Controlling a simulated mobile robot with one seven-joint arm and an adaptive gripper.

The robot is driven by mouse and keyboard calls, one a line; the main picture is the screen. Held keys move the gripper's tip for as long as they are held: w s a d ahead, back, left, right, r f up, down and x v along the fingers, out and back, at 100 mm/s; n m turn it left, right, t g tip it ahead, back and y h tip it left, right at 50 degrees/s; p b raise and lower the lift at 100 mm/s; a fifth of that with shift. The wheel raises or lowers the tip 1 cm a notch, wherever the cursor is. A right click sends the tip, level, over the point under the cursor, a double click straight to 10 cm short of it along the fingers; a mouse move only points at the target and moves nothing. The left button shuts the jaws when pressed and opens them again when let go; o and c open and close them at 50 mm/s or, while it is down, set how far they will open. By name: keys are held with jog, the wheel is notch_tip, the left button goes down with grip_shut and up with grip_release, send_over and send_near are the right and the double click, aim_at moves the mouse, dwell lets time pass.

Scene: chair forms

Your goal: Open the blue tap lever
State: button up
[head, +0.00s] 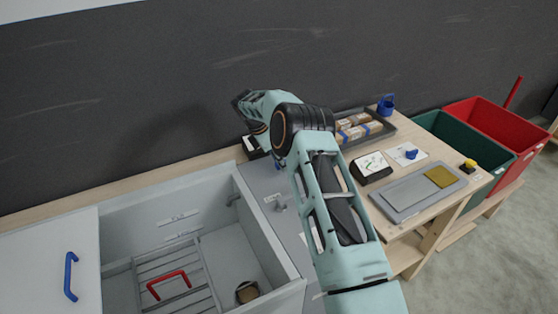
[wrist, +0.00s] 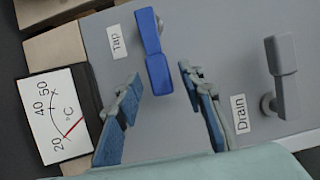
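The blue tap lever (wrist: 153,55) is in the wrist view, on a grey panel beside a white label reading "Tap". My gripper (wrist: 159,77) is open, with one blue-padded finger on each side of the lever's lower end. Gaps show between the lever and both fingers, and nothing is held. In the head view my arm covers most of this spot. A small blue patch shows beside the arm there, but I cannot tell whether it is the lever or a finger.
A grey drain lever (wrist: 281,65) stands to the right, with a "Drain" label. A temperature dial (wrist: 57,112) is close on the left. In the head view, an open sink basin (head: 225,250) lies left of the panel and a grey tray (head: 372,125) lies beyond my arm.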

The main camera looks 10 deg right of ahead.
grip_shut()
